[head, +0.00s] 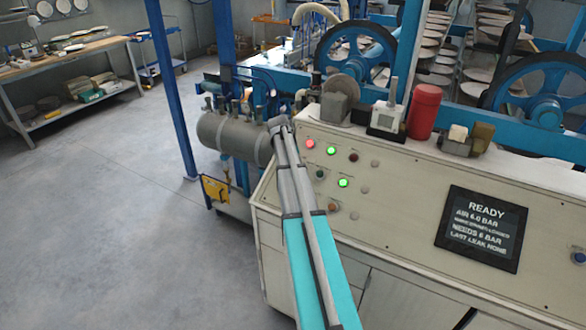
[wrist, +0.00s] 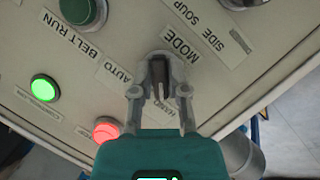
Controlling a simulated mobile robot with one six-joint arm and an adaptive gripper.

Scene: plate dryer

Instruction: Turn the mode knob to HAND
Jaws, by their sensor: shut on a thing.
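The mode knob (wrist: 158,78) is a small dark knob on the cream control panel (wrist: 225,72). In the wrist view it sits between the grey fingers of my gripper (wrist: 158,92), which is shut on it. The MODE label shows beside it, with AUTO to the left. A label by the lower finger is partly covered and looks like HAND. I cannot tell which label the knob points at. In the head view my arm reaches the panel's left end and hides the knob and fingertips.
A red lit button (wrist: 107,130), a green lit one (wrist: 45,88) and a dark green button (wrist: 84,10) are near the gripper. In the head view a dark display (head: 482,228) reads READY. A red canister (head: 424,111) stands on the cabinet's top. Grey floor is clear at left.

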